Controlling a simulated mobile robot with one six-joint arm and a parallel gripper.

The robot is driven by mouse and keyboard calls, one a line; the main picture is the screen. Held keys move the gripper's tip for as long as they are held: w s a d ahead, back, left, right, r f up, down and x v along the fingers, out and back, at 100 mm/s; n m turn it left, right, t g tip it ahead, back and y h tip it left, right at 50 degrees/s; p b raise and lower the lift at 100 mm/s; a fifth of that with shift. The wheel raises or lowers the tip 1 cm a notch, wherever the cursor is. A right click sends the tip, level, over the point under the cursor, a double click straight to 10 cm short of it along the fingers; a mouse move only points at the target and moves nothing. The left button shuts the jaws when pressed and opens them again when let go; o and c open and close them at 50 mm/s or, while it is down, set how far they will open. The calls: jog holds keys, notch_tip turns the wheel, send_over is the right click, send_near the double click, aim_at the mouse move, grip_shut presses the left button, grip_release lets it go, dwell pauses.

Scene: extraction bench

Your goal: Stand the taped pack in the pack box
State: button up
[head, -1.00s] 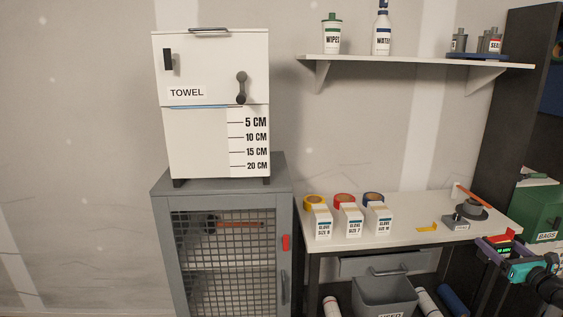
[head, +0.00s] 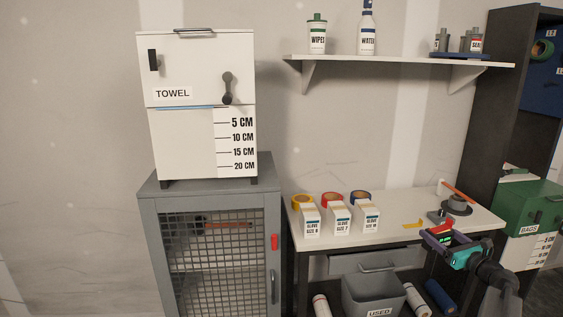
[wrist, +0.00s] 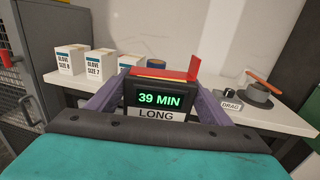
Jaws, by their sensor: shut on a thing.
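My gripper (head: 440,238) is shut on a small dark pack (wrist: 157,100) with a red strip on top, at the right in the head view, in front of the bench. In the wrist view the purple fingers stand on either side of the pack. Its face reads "39 MIN" in green, with a "LONG" label below. The red strip is raised at its right end, with a bit of yellow. The pack looks upright. Its far side is hidden. I cannot make out a box marked as the pack box in either view.
The white bench (head: 390,237) carries glove boxes (head: 341,219), tape rolls, a yellow piece and a grey device marked "DRAG" (wrist: 230,104). A green "BAGS" box (head: 525,208) stands at the right. A grey "USED" bin (head: 378,294) is below. The mesh-front cabinet (head: 212,262) stands left.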

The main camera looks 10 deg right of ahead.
jog(key=w+a+f+n+g+y, duration=0.1)
jog(key=w+a+f+n+y, duration=0.15)
jog(key=a, duration=0.75)
jog(key=w+a+f+n+y, duration=0.1)
jog(key=w+a+y, duration=0.15)
jog(key=a, duration=0.75)
jog(key=w+a+f+n+g+y, duration=0.1)
jog(key=w+a+f+y, duration=0.15)
jog(key=a, duration=0.75)
jog(key=s+a+n+g+y, duration=0.2)
jog(key=s+a, duration=0.2)
jog(key=a, duration=0.7)
jog(key=s+a+n+g+y, duration=0.3)
jog(key=s+a, duration=0.1)
jog(key=a, duration=0.7)
jog(key=shift+s+a+f+g+y, duration=0.2)
jog(key=shift+s+f+g+y, duration=0.15)
jog(key=shift+f, duration=0.1)
jog(key=shift+d, duration=0.1)
